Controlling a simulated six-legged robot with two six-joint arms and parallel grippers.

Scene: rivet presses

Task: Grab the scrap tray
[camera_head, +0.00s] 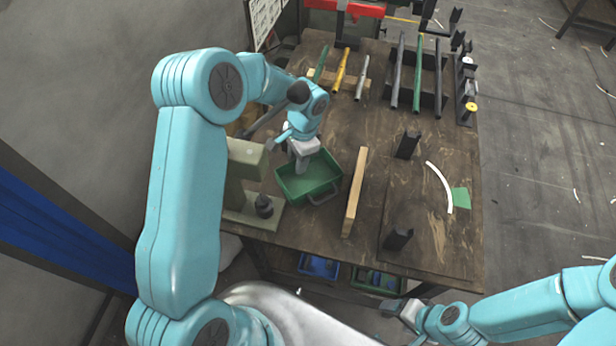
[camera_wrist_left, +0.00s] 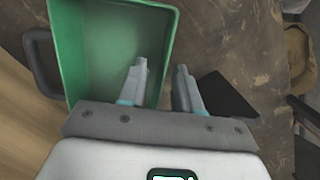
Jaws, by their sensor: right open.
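The scrap tray is an open green box (camera_head: 297,187) on the wooden bench, beside the beige press. A grey loop handle (camera_head: 333,194) is on its near right side; the handle also shows at the left of the wrist view (camera_wrist_left: 38,66). My left gripper (camera_head: 304,165) is over the tray's far side. In the left wrist view my left gripper (camera_wrist_left: 158,76) is open, one finger over the tray's inside (camera_wrist_left: 98,50) and the other beyond its wall. Contact cannot be told. My right gripper (camera_head: 392,306) is open and empty at the bench's near edge.
The beige press (camera_head: 246,168) stands close left of the tray. A wooden bar (camera_head: 355,192) lies to its right. Black brackets (camera_head: 408,144), a curved white strip (camera_head: 441,188) and a green piece (camera_head: 461,198) are further right. Coloured rods (camera_head: 341,69) lie at the back.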

